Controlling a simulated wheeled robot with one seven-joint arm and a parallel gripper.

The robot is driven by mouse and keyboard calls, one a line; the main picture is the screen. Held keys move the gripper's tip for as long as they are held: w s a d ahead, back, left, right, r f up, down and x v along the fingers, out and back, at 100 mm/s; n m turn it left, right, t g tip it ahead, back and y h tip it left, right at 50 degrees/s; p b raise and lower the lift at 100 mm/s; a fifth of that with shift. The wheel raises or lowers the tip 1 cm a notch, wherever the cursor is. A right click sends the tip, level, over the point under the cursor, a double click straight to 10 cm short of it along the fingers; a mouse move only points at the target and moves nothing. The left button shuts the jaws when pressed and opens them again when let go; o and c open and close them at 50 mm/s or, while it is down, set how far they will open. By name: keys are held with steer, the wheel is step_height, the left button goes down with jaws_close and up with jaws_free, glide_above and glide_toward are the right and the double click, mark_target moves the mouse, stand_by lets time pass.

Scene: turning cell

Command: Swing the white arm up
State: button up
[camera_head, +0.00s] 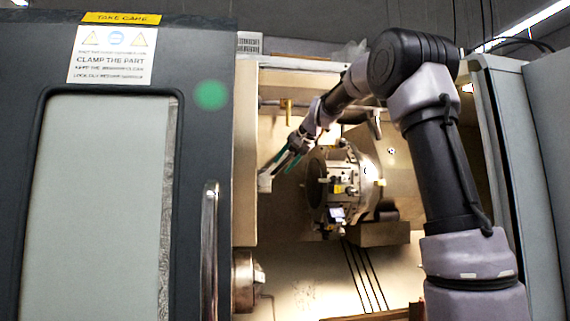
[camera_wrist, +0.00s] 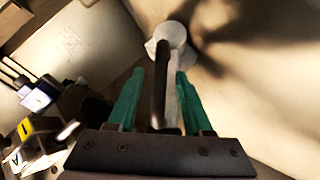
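The white arm (camera_wrist: 172,103) shows in the wrist view as a pale bar with a dark side, running from a round white end (camera_wrist: 170,36) down between my green fingers. In the head view its white end (camera_head: 264,183) is near the left wall of the machine's opening. My gripper (camera_wrist: 160,74) has its fingers apart, one on each side of the bar. The right finger is very close to the bar; I cannot tell if it touches. A gap shows at the left finger. In the head view my gripper (camera_head: 279,168) points down and left. The bar's lower part is hidden by my gripper.
A round tool turret (camera_head: 335,188) with several holders stands just right of my gripper; its holders (camera_wrist: 40,120) fill the wrist view's lower left. A chuck (camera_head: 246,283) is at lower left. The grey door (camera_head: 208,180) bounds the opening on the left.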

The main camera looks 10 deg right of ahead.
steer(key=v, duration=1)
steer(key=shift+s+d+r, duration=0.2)
steer(key=shift+s+r, duration=0.05)
steer(key=shift+s, duration=0.05)
steer(key=shift+a+f, duration=0.1)
steer(key=shift+f, duration=0.1)
jaws_close()
steer(key=w+d+f+m+t+y, duration=0.1)
steer(key=w+d+f+m+t, duration=0.15)
steer(key=d+m+t, duration=0.35)
steer(key=w+d+f+m+t+y, duration=0.1)
steer(key=d+f+m+t, duration=0.25)
steer(key=d+m, duration=0.4)
steer(key=w+a+r+m, duration=0.1)
steer(key=w+a+r, duration=0.3)
steer(key=w+a, duration=0.3)
steer(key=shift+w+a+r+t, duration=0.2)
steer(key=shift+w+r+t, duration=0.2)
steer(key=shift+w, duration=0.1)
